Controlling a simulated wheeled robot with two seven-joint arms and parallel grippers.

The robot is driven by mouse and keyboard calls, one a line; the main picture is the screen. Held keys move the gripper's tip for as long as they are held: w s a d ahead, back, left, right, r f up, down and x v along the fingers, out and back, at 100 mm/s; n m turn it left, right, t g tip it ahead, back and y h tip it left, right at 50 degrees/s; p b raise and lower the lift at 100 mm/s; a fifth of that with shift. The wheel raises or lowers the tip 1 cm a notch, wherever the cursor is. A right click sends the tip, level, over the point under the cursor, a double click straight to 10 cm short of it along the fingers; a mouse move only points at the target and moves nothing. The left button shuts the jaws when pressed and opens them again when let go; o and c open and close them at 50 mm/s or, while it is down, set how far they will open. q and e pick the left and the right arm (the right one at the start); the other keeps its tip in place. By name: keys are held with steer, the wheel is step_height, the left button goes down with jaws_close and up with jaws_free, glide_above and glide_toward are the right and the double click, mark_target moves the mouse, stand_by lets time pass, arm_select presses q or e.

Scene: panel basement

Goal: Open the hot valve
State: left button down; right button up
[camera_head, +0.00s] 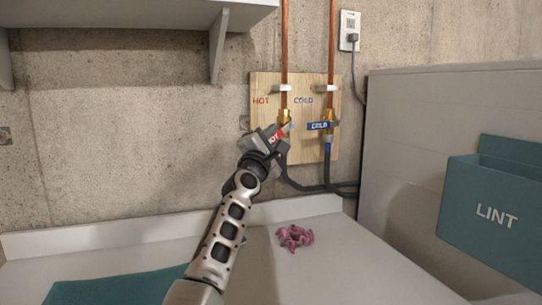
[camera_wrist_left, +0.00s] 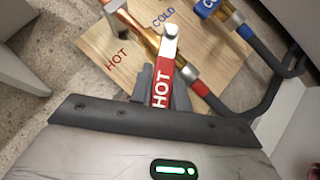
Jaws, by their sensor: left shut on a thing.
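The hot valve's red lever (camera_head: 273,136) is on the brass fitting under the left copper pipe, on a wooden board (camera_head: 264,94). It sits tilted, at an angle to the pipe. My left gripper (camera_head: 268,140) is at the lever. In the left wrist view the red lever (camera_wrist_left: 161,84), lettered HOT, lies between the fingers of my left gripper (camera_wrist_left: 162,92), which is shut on it. The cold valve's blue lever (camera_head: 321,125) is to the right, lying across its pipe. My right gripper is not in view.
A grey cabinet (camera_head: 400,140) stands at the right, with a teal LINT bin (camera_head: 492,214) on it. A pink crumpled thing (camera_head: 294,237) lies on the pale surface below. Dark hoses (camera_head: 310,187) run below the valves. A shelf (camera_head: 150,14) is at upper left.

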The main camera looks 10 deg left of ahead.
arm_select(q)
steer(key=shift+w+d+f+n+t+b, duration=0.15)
steer(key=shift+f+n+t+b, duration=0.25)
steer(key=shift+b, duration=0.55)
steer(key=shift+r+y, duration=0.15)
steer(key=shift+y, duration=0.25)
steer(key=c, duration=1.3)
jaws_free()
